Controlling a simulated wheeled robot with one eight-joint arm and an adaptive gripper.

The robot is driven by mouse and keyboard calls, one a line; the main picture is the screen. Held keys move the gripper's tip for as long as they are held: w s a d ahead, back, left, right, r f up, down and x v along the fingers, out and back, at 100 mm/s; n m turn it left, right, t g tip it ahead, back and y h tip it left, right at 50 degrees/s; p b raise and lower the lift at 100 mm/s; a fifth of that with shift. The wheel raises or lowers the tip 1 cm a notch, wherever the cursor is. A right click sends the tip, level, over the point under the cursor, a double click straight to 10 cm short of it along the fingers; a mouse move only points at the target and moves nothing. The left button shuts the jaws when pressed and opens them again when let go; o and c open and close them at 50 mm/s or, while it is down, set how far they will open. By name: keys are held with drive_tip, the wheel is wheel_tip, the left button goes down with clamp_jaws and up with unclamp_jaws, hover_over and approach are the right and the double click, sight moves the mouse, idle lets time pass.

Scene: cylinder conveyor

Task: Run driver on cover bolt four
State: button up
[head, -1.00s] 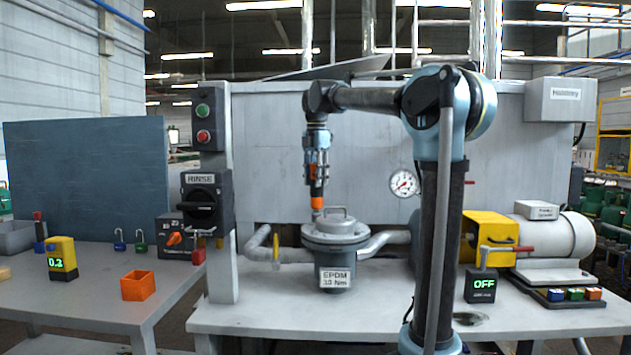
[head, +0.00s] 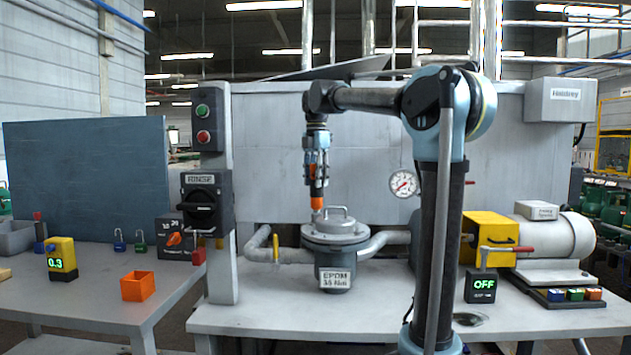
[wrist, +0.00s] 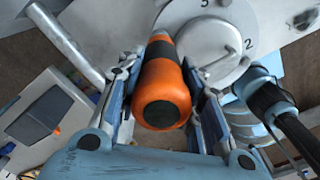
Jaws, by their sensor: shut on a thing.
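My gripper (head: 316,168) points down and is shut on the orange and black driver (head: 317,190), which it holds upright. In the wrist view the driver (wrist: 163,90) sits between my two fingers (wrist: 163,72). The driver's lower end is over the left part of the round grey cover (head: 336,228) of the housing labelled EPDM. Whether its tip touches a bolt cannot be told. Bolt four is not visible there; the driver and gripper block part of the cover.
Pipes (head: 378,242) join the housing on both sides. A grey post (head: 220,260) with switches stands left, and a pressure gauge (head: 403,184) is at the right. A yellow pump unit (head: 487,238) and an OFF box (head: 481,287) stand further right.

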sight(316, 166)
idle(0.5)
drive_tip(key=shift+r, duration=1.75)
